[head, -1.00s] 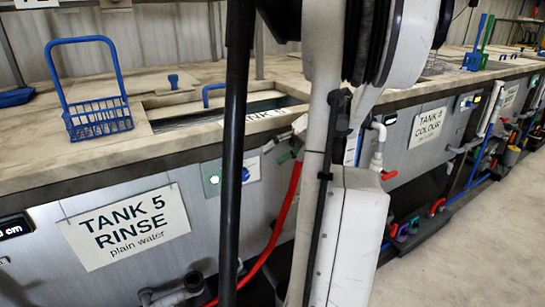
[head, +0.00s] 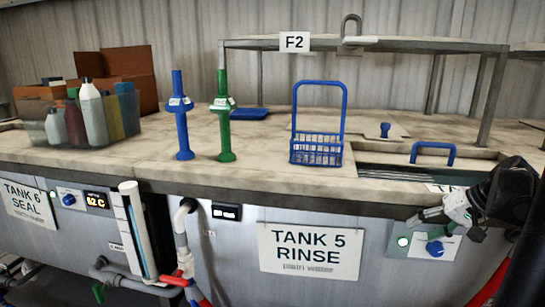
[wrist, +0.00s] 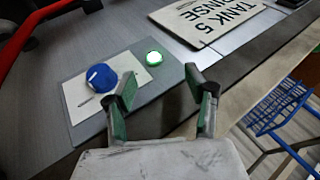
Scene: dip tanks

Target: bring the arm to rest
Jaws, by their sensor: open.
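My gripper (head: 443,222) is at the right of the head view, in front of the front edge of the tank 5 counter. Its fingers are spread and nothing is between them. In the wrist view my open gripper (wrist: 163,82) shows green-lined fingers near a panel (wrist: 90,80) with a blue knob (wrist: 100,77) and a lit green button (wrist: 154,57). I cannot tell how far the fingertips are from the panel. Most of my arm is outside the head view.
A blue wire basket (head: 317,140) stands on the counter, left of the tank opening with a blue handle (head: 433,151). Blue (head: 181,115) and green (head: 222,115) posts stand further left, near a bin of bottles (head: 85,118). A shelf (head: 390,45) overhangs the back.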

